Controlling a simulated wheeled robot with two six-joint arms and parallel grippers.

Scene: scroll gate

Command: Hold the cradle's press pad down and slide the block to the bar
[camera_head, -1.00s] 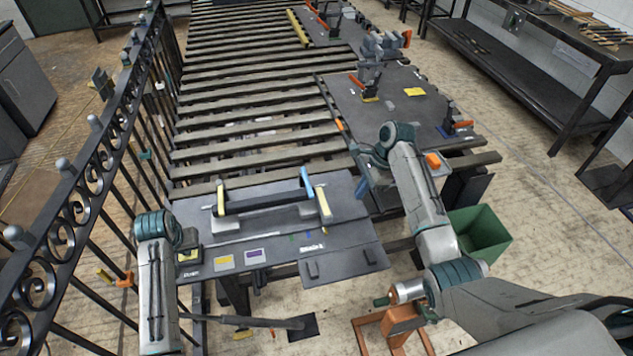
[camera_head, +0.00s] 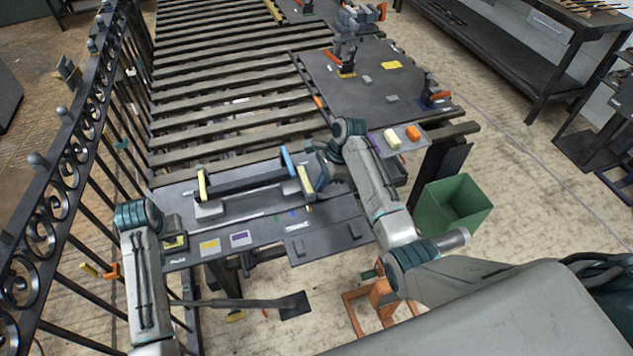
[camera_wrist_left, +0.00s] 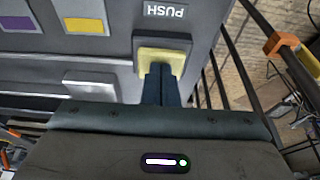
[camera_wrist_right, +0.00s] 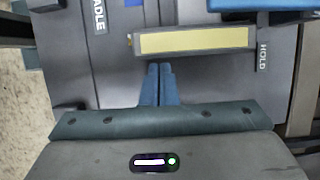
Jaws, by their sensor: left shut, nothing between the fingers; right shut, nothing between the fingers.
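A dark block with a yellow face (camera_head: 175,241) sits at the table's left front, beside the word PUSH; it also shows in the left wrist view (camera_wrist_left: 172,45). My left gripper (camera_wrist_left: 163,72) is shut and empty, its tips at the yellow face; I cannot tell if they touch. A yellow strip (camera_head: 306,179) lies at the right end of the cradle, beside the word HOLD in the right wrist view (camera_wrist_right: 195,40). My right gripper (camera_wrist_right: 161,70) is shut and empty, its tips just short of that strip. A blue upright bar (camera_head: 287,161) stands beside the strip.
The work table (camera_head: 250,262) has a yellow patch (camera_head: 210,246) and a purple patch (camera_head: 240,237) at its front. A black scrolled gate (camera_head: 60,170) runs along the left. A green bin (camera_head: 452,204) stands at the right. A second table (camera_head: 370,95) lies beyond.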

